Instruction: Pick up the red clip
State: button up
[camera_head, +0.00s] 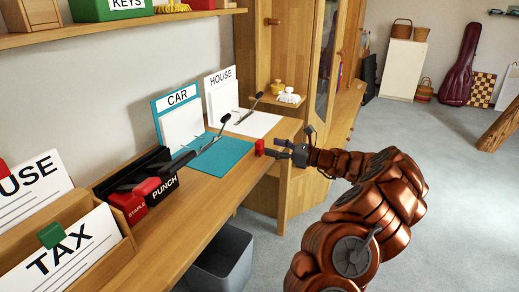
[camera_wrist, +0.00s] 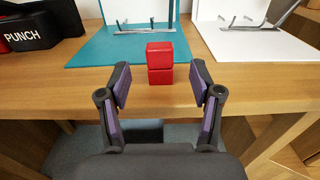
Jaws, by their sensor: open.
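A small red clip (camera_head: 260,147) stands near the front edge of the wooden desk, at the edge of the teal folder. In the wrist view the red clip (camera_wrist: 160,63) looks like two stacked red blocks and sits straight ahead, centred between my fingers. My gripper (camera_head: 279,147) is open and comes from the right, with its fingertips close to the clip. In the wrist view my gripper (camera_wrist: 160,83) has its purple-padded fingers spread wide, one to each side and nearer than the clip. I cannot tell whether the fingertips touch it.
The teal CAR folder (camera_head: 217,156) and the white HOUSE folder (camera_head: 248,122) lie open on the desk (camera_head: 196,194). A black PUNCH holder (camera_head: 160,190) and a TAX box (camera_head: 118,258) stand to the left. A grey bin (camera_head: 222,262) is below. A wooden cabinet (camera_head: 300,45) stands behind.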

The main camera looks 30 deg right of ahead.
aim_at(263, 144)
jog(key=shift+b+x, duration=0.55)
jog(key=shift+x, duration=2.45)
jog(key=shift+f, duration=0.15)
jog(key=shift+c, duration=0.3)
jog(key=c, duration=0.9)
jog(key=shift+c, duration=0.2)
